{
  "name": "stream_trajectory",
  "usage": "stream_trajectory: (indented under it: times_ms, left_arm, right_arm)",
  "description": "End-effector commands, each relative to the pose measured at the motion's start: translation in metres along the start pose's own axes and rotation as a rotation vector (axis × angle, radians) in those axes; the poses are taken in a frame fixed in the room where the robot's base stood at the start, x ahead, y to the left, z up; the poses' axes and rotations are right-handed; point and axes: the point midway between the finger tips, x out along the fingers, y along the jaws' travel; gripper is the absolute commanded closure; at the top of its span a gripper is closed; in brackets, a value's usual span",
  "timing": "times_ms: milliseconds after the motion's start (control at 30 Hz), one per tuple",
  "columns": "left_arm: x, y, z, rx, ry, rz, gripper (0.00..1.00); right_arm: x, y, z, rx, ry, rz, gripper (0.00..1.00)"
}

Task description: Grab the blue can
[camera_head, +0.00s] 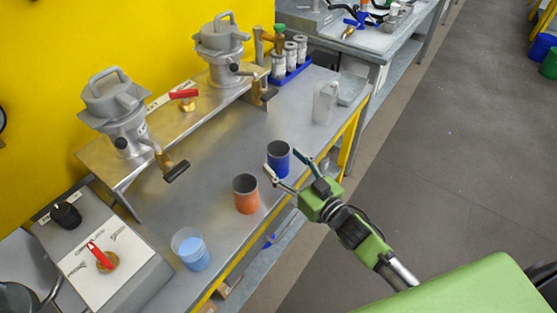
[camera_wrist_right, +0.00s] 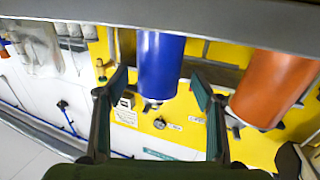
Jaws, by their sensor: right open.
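The blue can (camera_head: 279,160) stands upright on the grey metal bench, near its front edge. My right gripper (camera_head: 284,165) is open at the can, with one finger to each side of it. In the right wrist view the blue can (camera_wrist_right: 161,62) shows between the two spread fingers (camera_wrist_right: 161,84), with a gap on both sides. I cannot tell how deep it sits between them. My left gripper is not in view.
An orange can (camera_head: 246,195) stands close to the left of the blue can and shows beside a finger in the wrist view (camera_wrist_right: 272,90). A cup with blue contents (camera_head: 190,250) and a clear jug (camera_head: 325,102) stand on the bench (camera_head: 210,170). Metal agitators (camera_head: 118,108) stand behind.

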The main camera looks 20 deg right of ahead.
Motion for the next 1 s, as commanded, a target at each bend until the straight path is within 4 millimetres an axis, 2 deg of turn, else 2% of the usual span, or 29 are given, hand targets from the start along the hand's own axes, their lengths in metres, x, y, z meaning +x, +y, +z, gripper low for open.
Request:
stream_trajectory:
  times_ms: [67,233,533,567,700,1000]
  left_arm:
    - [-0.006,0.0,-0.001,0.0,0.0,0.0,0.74]
    - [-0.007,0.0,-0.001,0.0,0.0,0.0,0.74]
    - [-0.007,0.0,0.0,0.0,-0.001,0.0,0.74]
    - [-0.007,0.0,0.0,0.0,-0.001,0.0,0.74]
    - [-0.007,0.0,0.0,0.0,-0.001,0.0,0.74]
    - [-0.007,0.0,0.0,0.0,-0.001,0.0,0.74]
  right_arm:
    - [0.013,0.002,-0.009,-0.001,0.004,0.0,0.39]
    - [0.032,0.002,-0.006,0.0,0.002,0.0,0.39]
    - [0.035,0.002,-0.005,0.0,0.001,0.0,0.39]
    - [0.035,0.002,-0.005,0.0,0.001,0.0,0.44]
    - [0.035,0.002,-0.005,0.0,0.001,0.0,0.79]
    - [0.035,0.002,-0.006,-0.001,0.001,0.0,0.79]
